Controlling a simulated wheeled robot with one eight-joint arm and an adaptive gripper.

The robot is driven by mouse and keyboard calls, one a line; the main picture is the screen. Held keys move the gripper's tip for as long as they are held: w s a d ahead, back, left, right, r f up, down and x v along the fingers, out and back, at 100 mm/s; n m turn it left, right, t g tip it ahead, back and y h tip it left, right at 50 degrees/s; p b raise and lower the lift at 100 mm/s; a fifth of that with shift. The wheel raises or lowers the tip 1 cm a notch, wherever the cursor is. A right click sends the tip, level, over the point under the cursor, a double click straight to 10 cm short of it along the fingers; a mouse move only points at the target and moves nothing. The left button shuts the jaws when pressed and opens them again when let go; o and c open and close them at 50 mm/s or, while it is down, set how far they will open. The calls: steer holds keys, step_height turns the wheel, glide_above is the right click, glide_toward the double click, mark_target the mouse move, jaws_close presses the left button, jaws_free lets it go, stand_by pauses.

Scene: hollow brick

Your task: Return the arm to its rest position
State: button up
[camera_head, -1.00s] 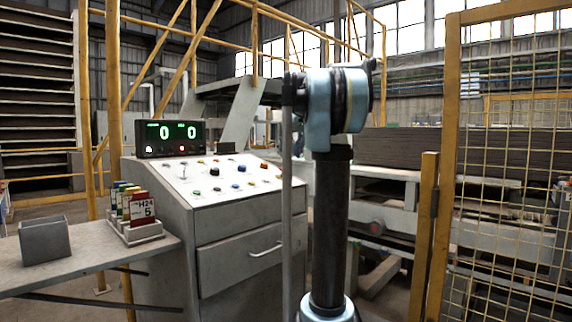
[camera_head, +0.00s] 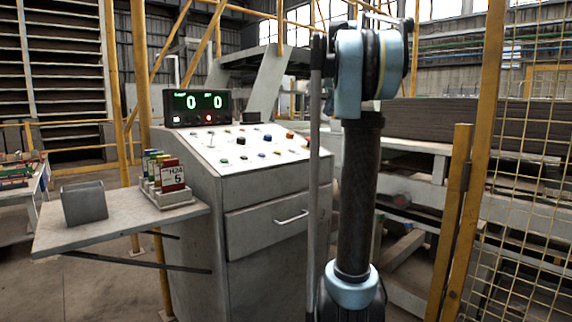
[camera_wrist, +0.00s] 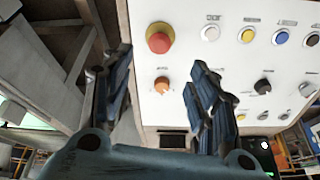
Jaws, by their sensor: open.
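My gripper (camera_wrist: 155,95) shows in the wrist view with its two dark fingers spread apart and nothing between them. Behind the fingers is the white control panel (camera_wrist: 190,60), with a red emergency button (camera_wrist: 159,38) on a yellow base and an orange knob (camera_wrist: 162,85). In the head view my arm stands folded upright in front of the console's right side, and the gripper itself is hidden there. The grey console (camera_head: 240,185) has a sloped button panel (camera_head: 250,160) and a display box (camera_head: 197,107) showing two green zeros.
A grey side shelf (camera_head: 120,222) holds a grey box (camera_head: 84,203) and a rack of coloured cards (camera_head: 170,190). A yellow mesh fence (camera_head: 530,150) with a post (camera_head: 450,215) stands at the right. Open floor (camera_head: 90,285) shows at the lower left.

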steer(key=s+a+f+m+g+h, duration=0.1)
steer(key=s+a+f+m, duration=0.1)
steer(key=s+f, duration=1.7)
steer(key=s+a+f+m+h, duration=0.1)
steer(key=s+a+f+m, duration=0.1)
steer(key=s+f, duration=1.8)
step_height(320, 180, down, 8)
steer(key=shift+s+a+f+g, duration=0.2)
steer(key=shift+a+g, duration=0.2)
steer(key=shift+a, duration=0.2)
steer(key=shift+w, duration=0.1)
steer(key=shift+w+f, duration=0.15)
steer(key=shift+w, duration=0.25)
steer(key=shift+c, duration=0.3)
